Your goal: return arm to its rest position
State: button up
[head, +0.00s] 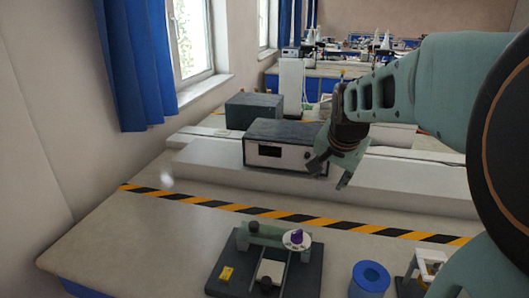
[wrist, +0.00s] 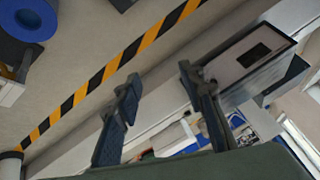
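My arm reaches in from the right in the head view, and my gripper (head: 331,172) hangs above the bench, in front of the grey instrument box. In the wrist view my gripper (wrist: 160,85) shows two dark fingers set well apart, with nothing between them but the view of the bench beyond. It is open and empty.
A grey instrument box (head: 283,150) stands on a raised shelf (head: 215,160) behind the striped tape (head: 290,216). In front are a dark fixture (head: 228,271) with a purple-topped disc (head: 296,239), and a blue spool (head: 370,277). The bench at left is clear.

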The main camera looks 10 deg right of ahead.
jog(key=shift+d+r, duration=0.15)
jog(key=shift+d, duration=0.15)
jog(key=s+a+r+n+y+p, duration=0.1)
jog(key=s+a+r+n+p, duration=0.3)
jog(key=s+a+p, duration=0.2)
jog(key=s+a+r+n+y+p, duration=0.1)
jog(key=s+a+r+n+p, duration=0.4)
jog(key=s+a, duration=0.6)
jog(key=s, duration=0.3)
jog(key=shift+s+r+n+p, duration=0.2)
jog(key=shift+s+n+p, duration=0.1)
jog(key=shift+p, duration=0.05)
